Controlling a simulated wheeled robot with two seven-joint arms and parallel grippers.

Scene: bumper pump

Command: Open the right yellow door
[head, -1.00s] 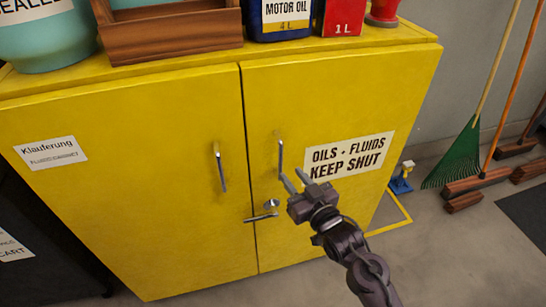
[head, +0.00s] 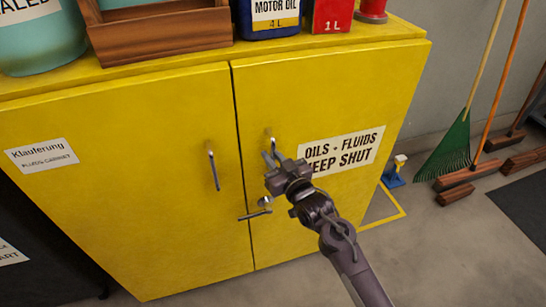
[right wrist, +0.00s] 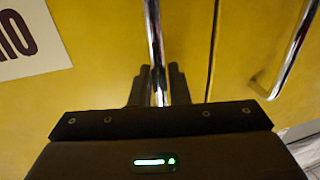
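The right yellow door (head: 330,95) is closed and carries a sign reading oils, fluids, keep shut (head: 345,150). Its upright metal handle (head: 271,138) is near the seam and partly hidden by my gripper. My left gripper is out of view.
The left yellow door (head: 130,170) is closed, with its own handle (head: 214,170). A wooden tray (head: 160,35), a blue oil can (head: 270,18) and a red can (head: 333,16) stand on top. A green rake (head: 446,150) and brooms lean at the right.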

